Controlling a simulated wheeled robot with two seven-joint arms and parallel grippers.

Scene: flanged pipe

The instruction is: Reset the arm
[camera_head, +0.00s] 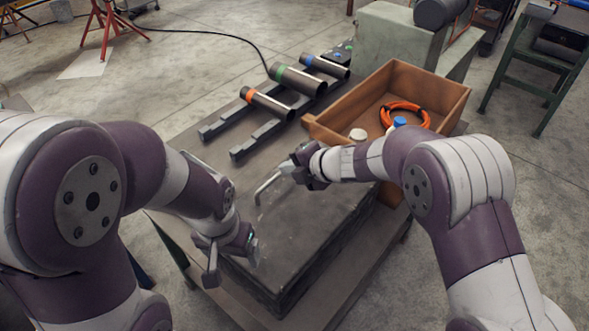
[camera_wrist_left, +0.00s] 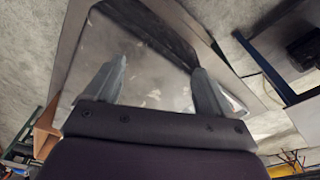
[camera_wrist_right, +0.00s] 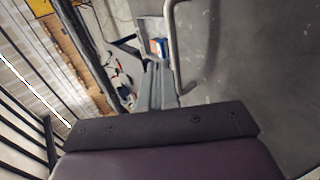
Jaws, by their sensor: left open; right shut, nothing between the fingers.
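My left gripper (camera_head: 232,262) is open and empty over the near left part of a dark slab (camera_head: 300,240). In the left wrist view its two fingers (camera_wrist_left: 158,85) stand apart over the slab's grey surface. My right gripper (camera_head: 303,168) is shut, above the slab's far side. In the right wrist view its fingers (camera_wrist_right: 157,85) are together with nothing between them. A bent metal bar (camera_head: 268,184) is just left of the right gripper; in the right wrist view the bar (camera_wrist_right: 174,45) passes close beside the fingers. I cannot tell whether they touch.
Three pipes with orange (camera_head: 268,103), green (camera_head: 298,80) and blue (camera_head: 325,67) bands lie on dark rails at the table's back. A wooden crate (camera_head: 440,90) at the back right holds an orange coil (camera_head: 404,112), with white and blue caps nearby. A green-grey machine stands behind.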

